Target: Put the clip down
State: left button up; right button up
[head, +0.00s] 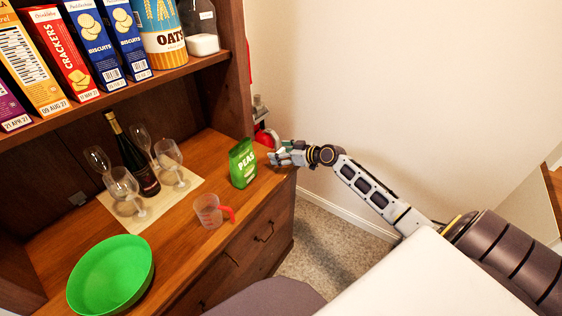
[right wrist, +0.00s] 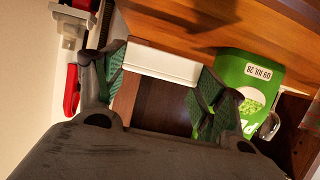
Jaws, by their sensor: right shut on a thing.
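My right gripper (head: 276,157) reaches in from the right, at the right end of the hutch counter (head: 215,150), next to a green peas bag (head: 242,163). In the right wrist view its two fingers (right wrist: 160,75) are shut on a white, bar-shaped clip (right wrist: 162,64), which spans the space between the green-padded tips. The wooden counter shows beyond the clip; I cannot tell whether they touch. The peas bag also shows in the right wrist view (right wrist: 248,90), just right of the fingers and apart from the clip. My left gripper is not in view.
A measuring cup with a red handle (head: 209,211), a green bowl (head: 110,275), and a mat (head: 158,222) with a bottle and several glasses occupy the counter. Boxes stand on the shelf (head: 120,98) above. A red object (head: 265,138) is beside the hutch's right side.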

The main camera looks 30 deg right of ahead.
jog(key=shift+f, duration=0.1)
jog(key=shift+f, duration=1.8)
pick_arm(q)
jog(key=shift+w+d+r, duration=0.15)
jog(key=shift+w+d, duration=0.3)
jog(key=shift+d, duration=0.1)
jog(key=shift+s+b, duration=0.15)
jog(key=shift+b, duration=0.2)
pick_arm(e)
jog(key=shift+f, duration=0.1)
